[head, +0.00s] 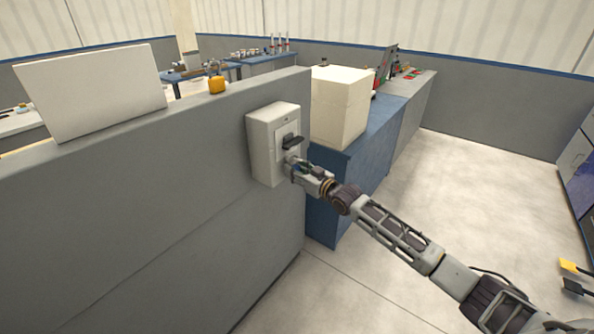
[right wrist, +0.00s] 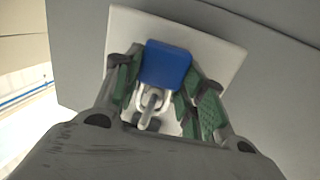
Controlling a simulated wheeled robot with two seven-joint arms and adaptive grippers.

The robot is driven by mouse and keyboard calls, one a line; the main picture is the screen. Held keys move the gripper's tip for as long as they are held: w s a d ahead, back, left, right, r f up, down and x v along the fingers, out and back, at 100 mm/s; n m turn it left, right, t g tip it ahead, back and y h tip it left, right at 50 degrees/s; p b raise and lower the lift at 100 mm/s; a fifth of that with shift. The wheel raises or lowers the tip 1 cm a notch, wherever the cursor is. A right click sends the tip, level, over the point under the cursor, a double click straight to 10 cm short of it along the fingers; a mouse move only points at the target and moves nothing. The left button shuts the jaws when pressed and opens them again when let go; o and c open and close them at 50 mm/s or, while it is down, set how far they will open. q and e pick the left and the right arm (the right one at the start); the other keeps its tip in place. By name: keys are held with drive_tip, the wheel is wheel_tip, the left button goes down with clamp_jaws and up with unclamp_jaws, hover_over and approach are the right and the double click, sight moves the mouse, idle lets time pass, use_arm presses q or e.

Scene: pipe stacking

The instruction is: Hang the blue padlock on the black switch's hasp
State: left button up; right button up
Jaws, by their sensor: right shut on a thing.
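A pale switch box (head: 268,130) is mounted on the side of the grey partition, with a black switch handle (head: 293,142) on its front. My right gripper (head: 300,167) is at the box front, just below the handle. In the right wrist view, its green-padded fingers (right wrist: 165,90) are shut on the blue padlock (right wrist: 167,65). The padlock's silver shackle (right wrist: 140,100) points towards the bottom of that view. A grey metal piece (right wrist: 150,100) shows within the shackle's outline; I cannot tell whether the shackle passes through the hasp. My left gripper is not in view.
A grey partition (head: 150,220) fills the left, with a white panel (head: 92,90) and a yellow item (head: 216,84) on top. A cream box (head: 340,105) stands on a blue bench (head: 365,165) behind the switch box.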

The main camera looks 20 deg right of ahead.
drive_tip(key=o, duration=0.6)
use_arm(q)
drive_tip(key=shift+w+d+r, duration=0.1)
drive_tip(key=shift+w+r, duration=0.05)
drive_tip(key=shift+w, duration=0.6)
use_arm(e)
drive_tip(key=o, duration=0.5)
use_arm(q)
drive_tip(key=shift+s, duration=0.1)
use_arm(e)
drive_tip(key=shift+o, duration=0.2)
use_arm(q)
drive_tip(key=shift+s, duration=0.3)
use_arm(e)
drive_tip(key=v, duration=1.2)
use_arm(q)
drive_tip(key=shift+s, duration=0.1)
